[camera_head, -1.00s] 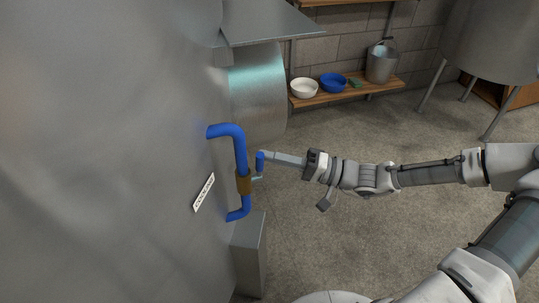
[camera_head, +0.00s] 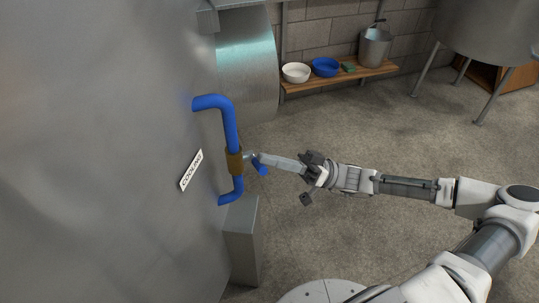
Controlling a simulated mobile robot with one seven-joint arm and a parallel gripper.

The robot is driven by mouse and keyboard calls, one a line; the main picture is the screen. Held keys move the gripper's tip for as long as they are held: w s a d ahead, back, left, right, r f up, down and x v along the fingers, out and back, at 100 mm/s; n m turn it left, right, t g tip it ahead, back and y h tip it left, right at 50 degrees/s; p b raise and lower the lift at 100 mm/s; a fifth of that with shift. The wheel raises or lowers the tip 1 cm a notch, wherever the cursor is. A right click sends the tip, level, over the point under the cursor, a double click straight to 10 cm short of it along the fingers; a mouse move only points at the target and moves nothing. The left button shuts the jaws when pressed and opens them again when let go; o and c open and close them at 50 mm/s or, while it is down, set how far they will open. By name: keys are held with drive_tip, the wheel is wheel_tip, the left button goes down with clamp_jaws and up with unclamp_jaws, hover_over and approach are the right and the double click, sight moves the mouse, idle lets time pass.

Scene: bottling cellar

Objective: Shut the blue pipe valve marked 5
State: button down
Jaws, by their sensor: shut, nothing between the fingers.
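A blue pipe (camera_head: 230,125) stands out from the big steel tank wall, with a brass-coloured valve body (camera_head: 234,160) around it. A short stem on the valve carries a lever with a blue grip (camera_head: 262,169). The lever now slants down and to the right, away from the line of the pipe. My gripper (camera_head: 264,158) comes in from the right, shut and empty, its tips at the upper side of the blue grip. They seem to touch it, but I cannot be sure. A white label (camera_head: 191,170) beside the pipe reads "COOLING"; I cannot make out a 5.
A grey box-like post (camera_head: 241,240) stands below the pipe. At the back, a wooden shelf (camera_head: 340,80) holds a white bowl (camera_head: 296,73), a blue bowl (camera_head: 325,67) and a metal bucket (camera_head: 375,47). A legged steel vessel (camera_head: 485,35) stands at back right. The floor between is clear.

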drive_tip(key=f+n+g, duration=0.1)
drive_tip(key=n+g+b, duration=0.1)
drive_tip(key=n, duration=0.1)
drive_tip(key=s+f+n+g, duration=0.1)
drive_tip(key=n, duration=0.1)
drive_tip(key=shift+f, duration=0.3)
drive_tip(key=shift+w+f, duration=0.1)
drive_tip(key=shift+f, duration=0.05)
wheel_tip(320, 180, up, 5)
drive_tip(key=p, duration=0.3)
drive_tip(key=v, duration=1.1)
drive_tip(key=shift+w+f, duration=0.15)
drive_tip(key=shift+w, duration=0.2)
